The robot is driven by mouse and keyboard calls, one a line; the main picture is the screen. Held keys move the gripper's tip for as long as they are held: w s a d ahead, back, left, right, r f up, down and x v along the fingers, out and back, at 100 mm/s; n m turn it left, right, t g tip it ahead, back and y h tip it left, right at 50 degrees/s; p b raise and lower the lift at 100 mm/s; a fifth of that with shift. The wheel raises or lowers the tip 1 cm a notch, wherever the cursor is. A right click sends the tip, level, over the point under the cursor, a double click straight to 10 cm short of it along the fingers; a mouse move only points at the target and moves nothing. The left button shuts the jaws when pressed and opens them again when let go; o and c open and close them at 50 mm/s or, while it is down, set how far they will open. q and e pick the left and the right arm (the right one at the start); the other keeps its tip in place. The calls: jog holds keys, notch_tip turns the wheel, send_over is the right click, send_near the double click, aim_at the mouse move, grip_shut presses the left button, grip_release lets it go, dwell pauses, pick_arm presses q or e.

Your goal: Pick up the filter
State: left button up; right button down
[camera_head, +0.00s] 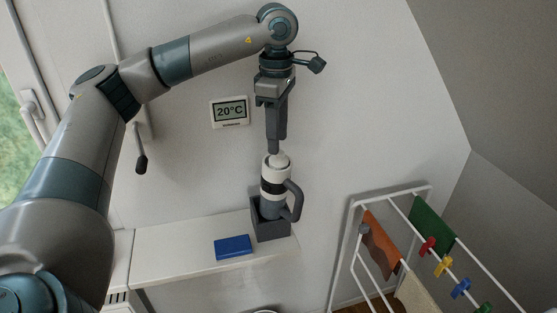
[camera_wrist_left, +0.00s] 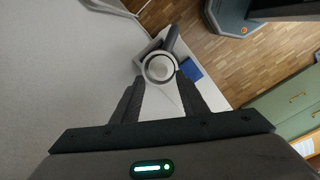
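A white and grey cylindrical device (camera_head: 273,184) with a black band and a dark side handle stands upright in a dark grey holder (camera_head: 268,231) on a white shelf. A round white piece (camera_head: 277,160) at its top is likely the filter; in the left wrist view it shows as a white-ringed disc (camera_wrist_left: 159,69). My left gripper (camera_head: 274,149) points straight down just above this top. In the left wrist view its fingers (camera_wrist_left: 160,88) are apart, with the disc centred beyond their tips and nothing held. Whether the tips touch the piece is unclear. My right gripper is out of view.
A blue box (camera_head: 233,247) lies on the white shelf (camera_head: 180,252) left of the holder. A thermometer display (camera_head: 229,111) hangs on the wall behind. A drying rack (camera_head: 349,240) with cloths and pegs stands to the right. A window handle (camera_head: 33,105) is at far left.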

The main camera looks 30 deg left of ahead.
aim_at(279, 161)
pick_arm(q)
notch_tip(279, 161, down, 3)
jog(key=shift+s+d+r+p, duration=0.1)
jog(key=shift+r+p, duration=0.05)
jog(key=shift+p, duration=0.6)
jog(key=shift+f, duration=0.4)
jog(key=shift+c, duration=0.4)
grip_shut()
